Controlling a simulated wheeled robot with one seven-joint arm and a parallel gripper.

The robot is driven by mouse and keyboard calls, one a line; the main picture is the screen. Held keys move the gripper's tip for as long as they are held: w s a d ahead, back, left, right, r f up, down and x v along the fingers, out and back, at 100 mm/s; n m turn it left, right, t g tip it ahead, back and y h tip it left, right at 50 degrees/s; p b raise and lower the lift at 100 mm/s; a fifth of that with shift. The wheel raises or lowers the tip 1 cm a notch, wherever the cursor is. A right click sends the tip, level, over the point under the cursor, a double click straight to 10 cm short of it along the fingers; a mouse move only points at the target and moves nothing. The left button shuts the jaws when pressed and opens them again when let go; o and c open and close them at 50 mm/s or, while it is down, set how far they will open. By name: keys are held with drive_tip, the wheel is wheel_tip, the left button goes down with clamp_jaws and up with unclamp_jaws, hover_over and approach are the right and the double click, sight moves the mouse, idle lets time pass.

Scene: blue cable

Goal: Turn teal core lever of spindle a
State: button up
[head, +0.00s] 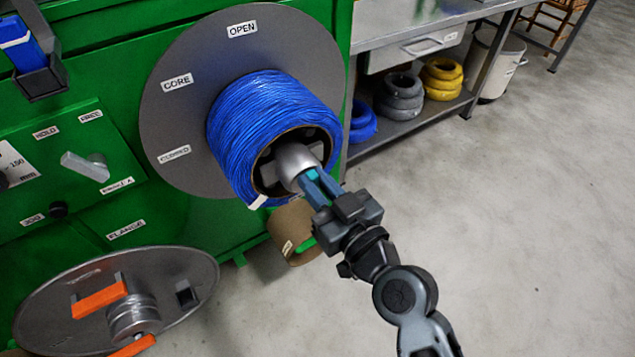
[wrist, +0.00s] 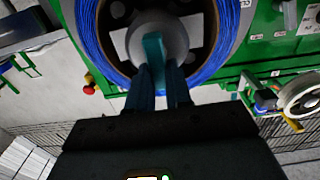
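The teal core lever (head: 313,174) sticks out from the grey hub (head: 294,161) at the centre of the blue cable spool (head: 262,125). In the wrist view the lever (wrist: 154,55) stands nearly upright in front of the hub. My gripper (head: 309,182) is at the lever, with one finger on each side. In the wrist view the fingers (wrist: 159,82) close in on the lever's lower part and look shut on it. The fingers partly hide the lever. The grey disc (head: 165,95) behind the spool carries OPEN, CORE and CLOSED labels.
Left of the spool is a green panel (head: 110,205) with a clear handle (head: 86,166) and HOLD and FREE labels. A lower spindle (head: 132,315) has orange arms. A cardboard core (head: 293,228) lies below the spool. Open floor (head: 530,220) is at right.

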clamp_jaws()
drive_tip(key=shift+d+m, duration=0.1)
drive_tip(key=shift+m, duration=0.3)
drive_tip(key=shift+w+d+f+m, duration=0.25)
drive_tip(key=shift+f+m, duration=0.1)
drive_tip(key=shift+m, duration=2.5)
drive_tip(key=shift+w+d+f+m, duration=0.1)
drive_tip(key=shift+d+f+m, duration=0.2)
drive_tip(key=shift+m, duration=2.6)
drive_tip(key=shift+w+d+f+m, duration=0.25)
drive_tip(key=shift+f+m, duration=0.1)
drive_tip(key=shift+m, duration=2.5)
drive_tip(key=o, duration=0.5)
unclamp_jaws()
